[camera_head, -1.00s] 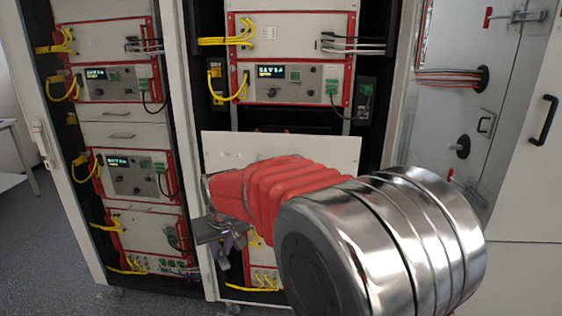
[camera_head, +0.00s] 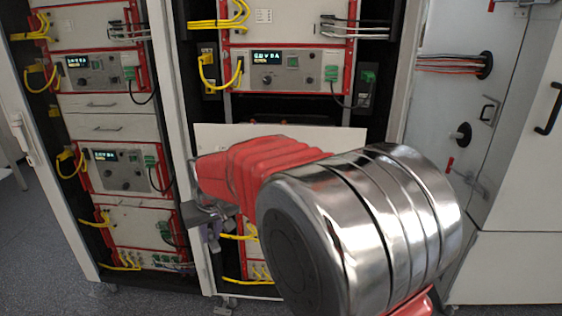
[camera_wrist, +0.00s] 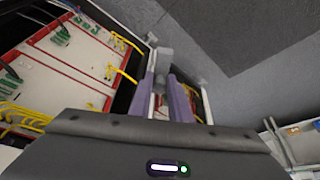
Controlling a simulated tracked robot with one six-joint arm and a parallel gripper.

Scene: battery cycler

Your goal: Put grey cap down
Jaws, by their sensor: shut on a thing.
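My gripper (camera_head: 214,222) is in front of the lower part of the middle rack in the head view, left of my red-sleeved arm. In the wrist view, the purple fingers of my gripper (camera_wrist: 167,90) are close together with a small grey thing between them, seemingly the grey cap (camera_wrist: 163,84). Its shape is too small and partly covered to make out. In the head view I cannot tell the cap apart from the gripper.
A pale shelf panel (camera_head: 345,137) stands behind my arm. Racks with red-framed instruments (camera_head: 281,72) and yellow cables (camera_head: 215,82) stand ahead. A tall pale cabinet (camera_head: 520,180) is at the right. Grey floor (camera_wrist: 225,75) is open beyond the fingers.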

